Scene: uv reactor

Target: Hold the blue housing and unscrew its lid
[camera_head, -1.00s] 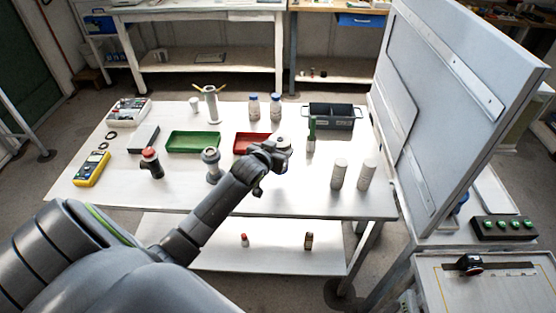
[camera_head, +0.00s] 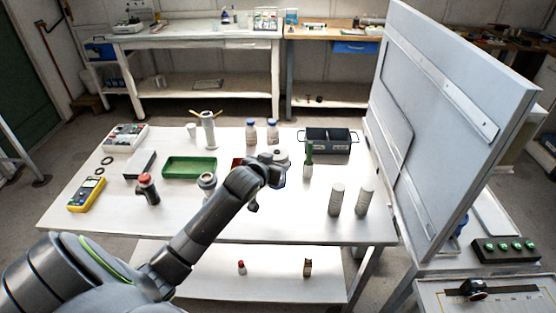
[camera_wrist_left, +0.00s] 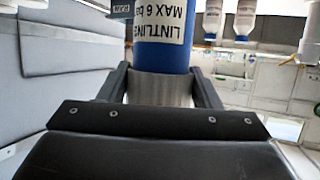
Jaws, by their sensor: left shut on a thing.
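My left gripper (camera_head: 277,173) is over the table's middle. In the left wrist view, which shows the scene upside down, the blue housing (camera_wrist_left: 163,56) has a white label with dark lettering. Its grey ribbed lid (camera_wrist_left: 160,89) lies between the two fingers, one on each side, and the gripper is shut on it. In the head view the pale lid (camera_head: 281,156) shows just beyond the gripper. The housing's body is mostly hidden there by my gripper. My right gripper is not in view.
A green tray (camera_head: 190,176), a grey metal fitting (camera_head: 207,182) and a red-capped item (camera_head: 147,187) stand left of my arm. Two pale cylinders (camera_head: 337,197) stand right. A dark two-part bin (camera_head: 327,148) is behind. A large grey panel (camera_head: 440,130) rises at the right.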

